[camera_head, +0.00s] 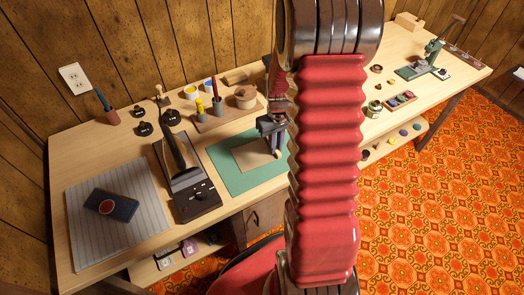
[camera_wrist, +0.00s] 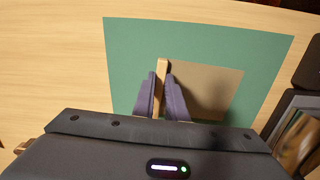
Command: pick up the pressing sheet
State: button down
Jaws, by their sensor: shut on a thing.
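The pressing sheet (camera_head: 254,156) looks like a thin tan sheet over the green mat (camera_head: 226,175). In the wrist view the tan sheet (camera_wrist: 212,88) lies to the right of my fingers, above the green mat (camera_wrist: 127,60). A pale wooden strip (camera_wrist: 161,68) runs along the sheet's left edge there and seems to be part of it. My gripper (camera_head: 277,153) is at that edge, its two dark fingers (camera_wrist: 161,98) shut on the strip from both sides. The gripper body hides the sheet's near edge. I cannot tell whether the sheet touches the mat.
Left of the mat is a black device (camera_head: 196,198) with a knob panel. Beyond it lies a striped pad (camera_head: 128,236) with a dark block (camera_head: 111,205). Behind the mat stands a wooden tray (camera_head: 232,117) with pots. My arm hides part of the table.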

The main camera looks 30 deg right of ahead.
notch_tip(320, 180, up, 10)
dwell(0.7)
dwell(0.5)
jog(key=s+d+r+m, duration=0.1)
jog(key=s+d+m, duration=1.2)
jog(key=m, duration=0.6)
jog(key=shift+s+d+m, duration=0.3)
jog(key=shift+d+m, duration=0.1)
jog(key=shift+d, duration=0.7)
jog(key=shift+s, duration=0.1)
